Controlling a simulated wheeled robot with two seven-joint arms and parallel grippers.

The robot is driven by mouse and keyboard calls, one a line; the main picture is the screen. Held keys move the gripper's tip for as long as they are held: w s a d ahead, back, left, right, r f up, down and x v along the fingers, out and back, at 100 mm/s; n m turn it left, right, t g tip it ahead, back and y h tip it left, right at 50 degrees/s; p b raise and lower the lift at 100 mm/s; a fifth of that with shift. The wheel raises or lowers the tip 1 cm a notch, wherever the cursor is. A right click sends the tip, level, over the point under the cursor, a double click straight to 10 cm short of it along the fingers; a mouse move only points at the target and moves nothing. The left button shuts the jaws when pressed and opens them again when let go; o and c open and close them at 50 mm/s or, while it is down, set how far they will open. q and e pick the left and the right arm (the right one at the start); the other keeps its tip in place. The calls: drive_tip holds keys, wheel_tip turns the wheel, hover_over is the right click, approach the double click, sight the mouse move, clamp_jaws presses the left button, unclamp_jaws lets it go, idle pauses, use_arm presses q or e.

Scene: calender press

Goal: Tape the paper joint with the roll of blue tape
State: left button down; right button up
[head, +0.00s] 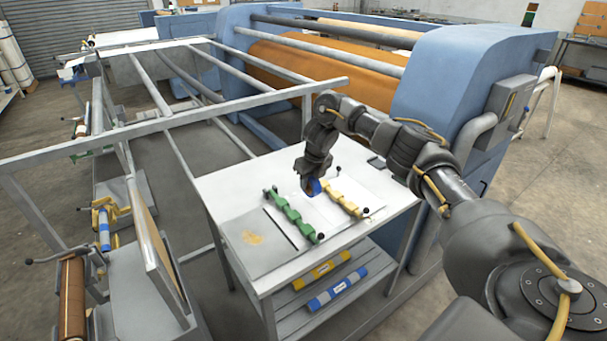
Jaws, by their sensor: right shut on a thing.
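The white table (215,190) stands in front of me. On it lie pale paper sheets (310,212) between a green clamp bar (291,216) on the left and a yellow clamp bar (344,199) on the right. My right gripper (309,188) points down between the two bars and is shut on the roll of blue tape (315,186), which is partly hidden by the fingers. The roll is at or just above the paper; I cannot tell if it touches. The joint itself is too small to make out. My left gripper is not in view.
A blue calender press (440,80) with an orange roll stands behind the table. A grey frame (180,123) runs along the left. A grey plate (262,240) lies at the table's front left. Yellow (318,271) and blue (337,288) rolls lie on the lower shelf.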

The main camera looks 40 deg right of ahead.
sight(318, 193)
drive_tip(key=s+p, duration=0.2)
drive_tip(key=s, duration=0.2)
drive_tip(key=shift+s+r, duration=0.1)
drive_tip(key=shift+s, duration=0.25)
drive_tip(key=shift+s+f+b, duration=0.15)
drive_tip(key=shift+f+b, duration=0.25)
drive_tip(key=shift+f, duration=0.2)
drive_tip(key=shift+f+b, duration=0.75)
drive_tip(key=shift+f, duration=0.5)
drive_tip(key=shift+f, duration=0.3)
drive_tip(key=shift+w, duration=0.25)
drive_tip(key=shift+w+r+b, duration=0.15)
drive_tip(key=shift+w+b, duration=0.2)
drive_tip(key=shift+w, duration=0.05)
drive_tip(key=shift+w, duration=0.1)
drive_tip(key=shift+w+b, duration=0.3)
drive_tip(key=shift+w, duration=0.1)
